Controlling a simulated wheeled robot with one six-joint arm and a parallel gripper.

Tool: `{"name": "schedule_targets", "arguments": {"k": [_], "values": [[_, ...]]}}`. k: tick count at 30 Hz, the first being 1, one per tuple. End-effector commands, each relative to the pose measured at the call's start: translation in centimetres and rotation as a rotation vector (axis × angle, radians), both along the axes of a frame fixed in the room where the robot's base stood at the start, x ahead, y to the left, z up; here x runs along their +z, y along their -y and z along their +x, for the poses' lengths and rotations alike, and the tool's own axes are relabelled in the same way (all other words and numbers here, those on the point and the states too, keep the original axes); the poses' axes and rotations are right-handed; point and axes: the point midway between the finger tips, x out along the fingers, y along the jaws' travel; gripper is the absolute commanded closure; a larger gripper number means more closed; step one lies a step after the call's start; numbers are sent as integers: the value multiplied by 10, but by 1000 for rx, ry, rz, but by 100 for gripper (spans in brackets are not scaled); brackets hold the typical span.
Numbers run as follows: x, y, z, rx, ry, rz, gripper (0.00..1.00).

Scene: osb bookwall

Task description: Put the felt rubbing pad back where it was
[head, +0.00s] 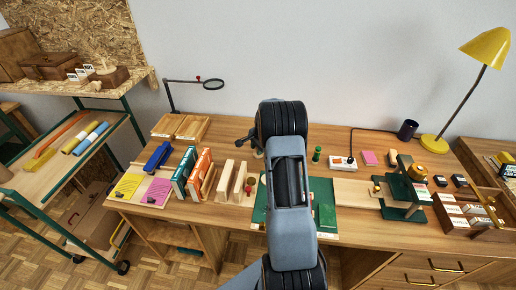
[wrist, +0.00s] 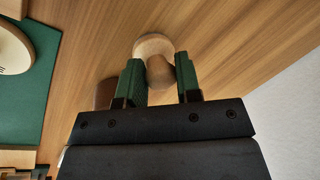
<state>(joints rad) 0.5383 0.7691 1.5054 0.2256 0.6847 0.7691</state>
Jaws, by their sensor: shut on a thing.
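The felt rubbing pad (wrist: 152,43) shows in the wrist view as a pale round disc with a rounded wooden knob. My gripper (wrist: 161,78) is shut on the knob, with one green finger on each side. The wooden desk top lies beyond the pad; I cannot tell whether the pad touches it. In the head view my arm reaches over the middle of the desk and hides the pad and most of the gripper. A green mat (head: 325,208) lies under the arm, partly covered. It also shows in the wrist view (wrist: 40,95).
A brown round object (wrist: 106,93) is close to the left finger, and a cream disc (wrist: 12,50) is on the mat. Books (head: 186,171) and wooden blocks stand left of my arm. A green press (head: 404,190) and a lamp (head: 487,48) stand right. A wall (head: 300,60) is behind.

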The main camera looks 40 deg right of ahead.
Motion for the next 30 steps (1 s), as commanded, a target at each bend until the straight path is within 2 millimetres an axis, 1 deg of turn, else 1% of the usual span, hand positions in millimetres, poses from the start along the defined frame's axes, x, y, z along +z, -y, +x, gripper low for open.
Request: {"name": "schedule_targets", "arguments": {"k": [7, 8, 15, 23, 26, 30], "values": [[-4, 0, 0, 0, -1, 0, 87], [-4, 0, 0, 0, 0, 0, 66], [-3, 0, 0, 0, -1, 1, 44], [-1, 0, 0, 0, -1, 0, 43], [5, 0, -1, 0, 1, -1, 43], [26, 1, -6, 0, 2, -2, 43]]}}
